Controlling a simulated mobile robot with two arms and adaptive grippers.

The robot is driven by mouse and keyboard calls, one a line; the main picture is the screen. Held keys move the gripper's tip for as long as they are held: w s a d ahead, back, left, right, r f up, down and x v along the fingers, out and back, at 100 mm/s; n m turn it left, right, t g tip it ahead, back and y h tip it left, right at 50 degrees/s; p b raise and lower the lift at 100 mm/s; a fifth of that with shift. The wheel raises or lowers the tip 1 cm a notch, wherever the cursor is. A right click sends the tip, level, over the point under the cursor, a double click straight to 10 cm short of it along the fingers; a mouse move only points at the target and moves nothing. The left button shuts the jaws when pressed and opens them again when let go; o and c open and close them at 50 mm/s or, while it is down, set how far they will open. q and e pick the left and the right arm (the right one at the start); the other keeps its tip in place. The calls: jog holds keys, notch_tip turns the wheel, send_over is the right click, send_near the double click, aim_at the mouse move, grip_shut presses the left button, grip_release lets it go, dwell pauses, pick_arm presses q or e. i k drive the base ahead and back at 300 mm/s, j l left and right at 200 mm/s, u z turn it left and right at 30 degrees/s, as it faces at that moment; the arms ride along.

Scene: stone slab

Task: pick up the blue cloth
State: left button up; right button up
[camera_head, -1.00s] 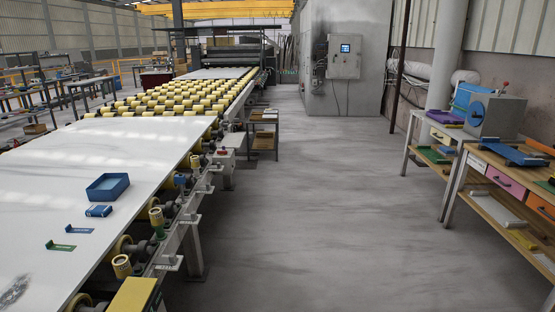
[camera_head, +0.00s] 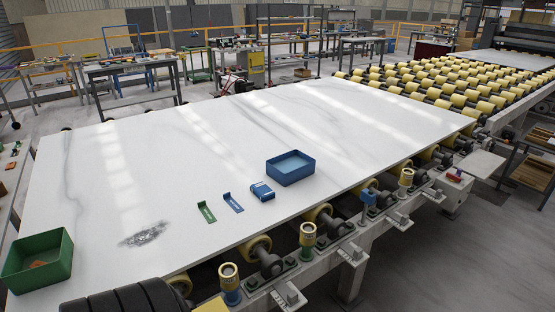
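A small folded blue item (camera_head: 262,191), which looks like the blue cloth, lies flat on the white stone slab (camera_head: 330,115). It is just left of the open blue box (camera_head: 290,168), with a small gap between them. A flat blue piece (camera_head: 233,203) and a flat green piece (camera_head: 206,212) with pale markings lie to its left. Neither of my grippers is in view.
An open green box (camera_head: 38,262) with an orange-brown item inside stands at the slab's left corner.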

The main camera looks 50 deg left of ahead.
aim_at(261, 190)
jog(key=i+l+u, duration=0.1)
jog(key=i+u, duration=0.3)
jog(key=i+l+u, duration=0.2)
jog(key=i+u, duration=0.25)
jog(key=i+l+u, duration=0.7)
jog(key=l+u, duration=0.15)
